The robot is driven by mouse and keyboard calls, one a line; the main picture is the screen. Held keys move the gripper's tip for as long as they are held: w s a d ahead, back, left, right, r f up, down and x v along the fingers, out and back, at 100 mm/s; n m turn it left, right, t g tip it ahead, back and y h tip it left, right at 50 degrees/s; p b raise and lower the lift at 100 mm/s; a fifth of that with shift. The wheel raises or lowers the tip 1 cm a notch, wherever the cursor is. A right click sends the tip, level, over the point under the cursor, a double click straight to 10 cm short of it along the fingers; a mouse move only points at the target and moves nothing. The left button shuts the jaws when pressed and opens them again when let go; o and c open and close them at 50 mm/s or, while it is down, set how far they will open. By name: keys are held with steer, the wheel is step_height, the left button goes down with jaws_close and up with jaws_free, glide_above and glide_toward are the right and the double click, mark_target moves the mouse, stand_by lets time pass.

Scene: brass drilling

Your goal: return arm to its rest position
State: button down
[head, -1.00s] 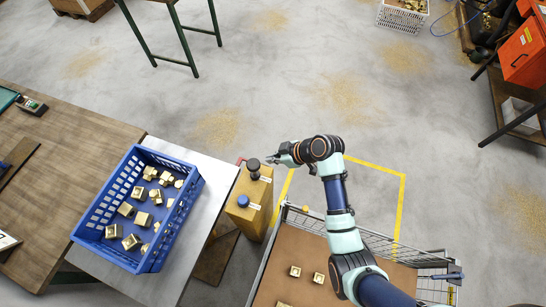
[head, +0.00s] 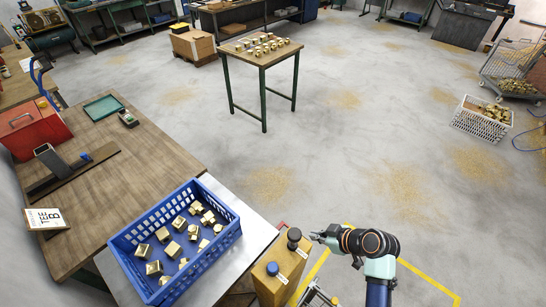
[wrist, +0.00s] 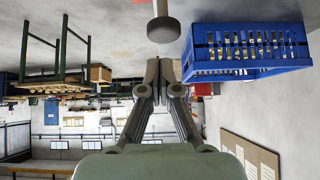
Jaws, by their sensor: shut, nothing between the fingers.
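My gripper (head: 318,238) is at the lower middle of the head view, with its fingers pointing left, close to the black knob (head: 294,234) on top of the wooden box (head: 277,290). In the wrist view my gripper (wrist: 160,84) has its fingertips together with nothing between them. The knob (wrist: 163,28) shows just beyond the tips there; I cannot tell whether they touch it. The wooden box also carries a blue knob (head: 272,268).
A blue crate (head: 228,237) of brass parts stands on the metal-topped table end left of the box. A wooden workbench (head: 150,160) lies farther left. A small table (head: 262,57) with brass parts stands behind. Open floor (head: 330,150) lies between.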

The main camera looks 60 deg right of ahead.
steer(key=w+a+r+n+p, duration=0.2)
steer(key=w+a+r+p, duration=0.4)
steer(key=w+a+r, duration=1.2)
steer(key=s+a+r+t+p, duration=0.1)
steer(key=a+r+t, duration=0.1)
steer(key=a+r, duration=0.5)
steer(key=a+r+t+y+p, duration=0.1)
steer(key=a+r+t, duration=0.1)
steer(key=a+r, duration=0.6)
steer(key=a, duration=0.5)
steer(key=shift+s+a+p, duration=0.3)
steer(key=shift+s+a, duration=0.05)
